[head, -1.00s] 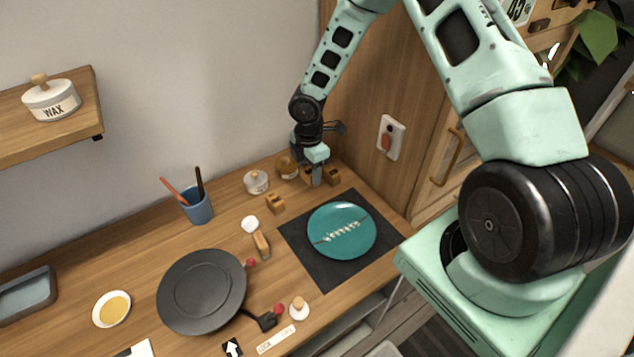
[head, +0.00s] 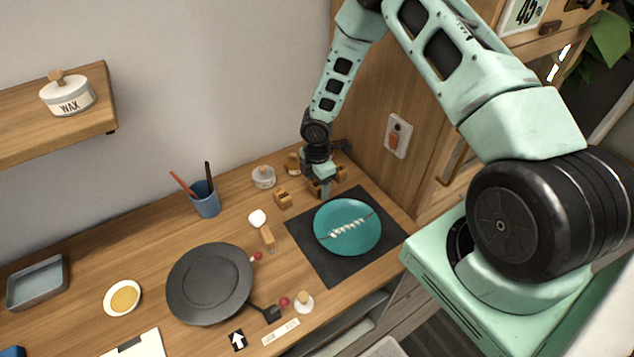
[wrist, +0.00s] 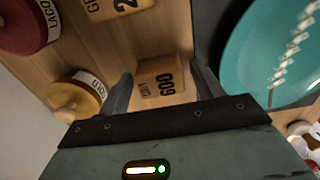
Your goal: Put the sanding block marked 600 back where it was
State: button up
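The sanding block marked 600 (wrist: 160,82) is a small wooden block with black print, between my fingers in the wrist view. My gripper (wrist: 163,75) looks open around it, with a narrow gap showing at the left finger. In the head view my gripper (head: 324,190) is low at the back of the counter, just behind the dark mat, and partly hides the block. Whether the block rests on the wood is not clear. A second grit block (wrist: 115,6), its number cut off, lies beyond it; another wooden block (head: 282,198) stands to the left.
A jar with a gold lid (wrist: 78,97) and a red lacquer jar (wrist: 28,22) stand close to my gripper. A teal plate (head: 347,241) lies on the dark mat (head: 312,262). A white-lidded jar (head: 263,178), blue cup (head: 206,200) and black pan (head: 210,284) stand further left.

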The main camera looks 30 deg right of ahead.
notch_tip(320, 180, up, 12)
jog(key=b, duration=0.2)
jog(key=s+a+r+m, duration=0.4)
jog(key=s+a+r, duration=0.5)
jog(key=a+r, duration=0.25)
jog(key=s+a+r+m, duration=0.2)
jog(key=s+a+r, duration=0.1)
jog(key=s, duration=0.3)
jog(key=s+a+r+m, duration=0.2)
jog(key=s, duration=0.5)
jog(key=s+a+r+m, duration=0.2)
jog(key=s+a+r, duration=0.1)
jog(key=s, duration=0.3)
jog(key=shift+s+a+r+y, duration=0.3)
jog(key=shift+s+a, duration=0.05)
jog(key=shift+s, duration=0.05)
notch_tip(320, 180, down, 8)
jog(key=b, duration=0.7)
jog(key=shift+b, duration=0.3)
